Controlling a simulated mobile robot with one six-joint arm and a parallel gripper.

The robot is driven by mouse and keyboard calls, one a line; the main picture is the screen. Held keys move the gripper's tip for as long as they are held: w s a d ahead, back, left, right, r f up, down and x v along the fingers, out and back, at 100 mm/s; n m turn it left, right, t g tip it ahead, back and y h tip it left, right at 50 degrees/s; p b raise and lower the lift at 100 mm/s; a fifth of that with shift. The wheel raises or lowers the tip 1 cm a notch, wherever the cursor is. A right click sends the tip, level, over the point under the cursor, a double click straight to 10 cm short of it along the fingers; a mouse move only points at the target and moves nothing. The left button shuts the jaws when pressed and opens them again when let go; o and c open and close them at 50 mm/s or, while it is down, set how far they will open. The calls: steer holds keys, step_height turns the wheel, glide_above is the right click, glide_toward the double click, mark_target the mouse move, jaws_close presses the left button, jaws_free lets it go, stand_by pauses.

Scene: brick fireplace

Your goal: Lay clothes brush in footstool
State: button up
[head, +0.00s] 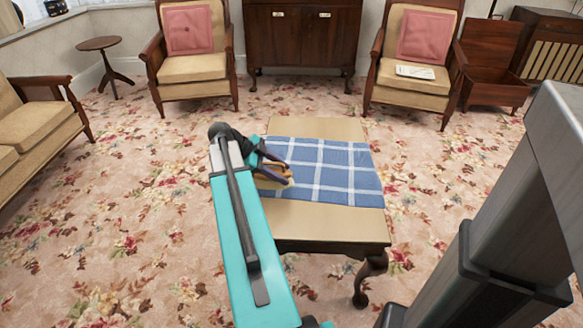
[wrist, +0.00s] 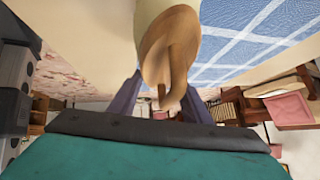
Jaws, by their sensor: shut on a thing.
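The footstool (head: 330,224) has a tan top and dark curved legs, and stands in the middle of the head view. My gripper (head: 284,172) is over the left part of its top, shut on a wooden brown thing, which I take to be the clothes brush (head: 270,177). The arm and fingers partly hide the brush in the head view. In the wrist view, the brush (wrist: 168,48) shows its rounded wooden body between the dark fingers of my gripper (wrist: 160,88). I cannot tell whether the brush touches the top.
A blue checked cloth (head: 335,172) lies across the footstool's middle, beside the brush. Armchairs (head: 193,72) (head: 411,82) and a dark cabinet (head: 303,38) stand behind. A sofa (head: 30,125) is at left. Flowered carpet around the footstool is clear.

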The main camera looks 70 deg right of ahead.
steer(key=shift+w+a, duration=0.25)
steer(key=shift+a, duration=0.1)
steer(key=shift+r, duration=0.1)
stand_by(0.4)
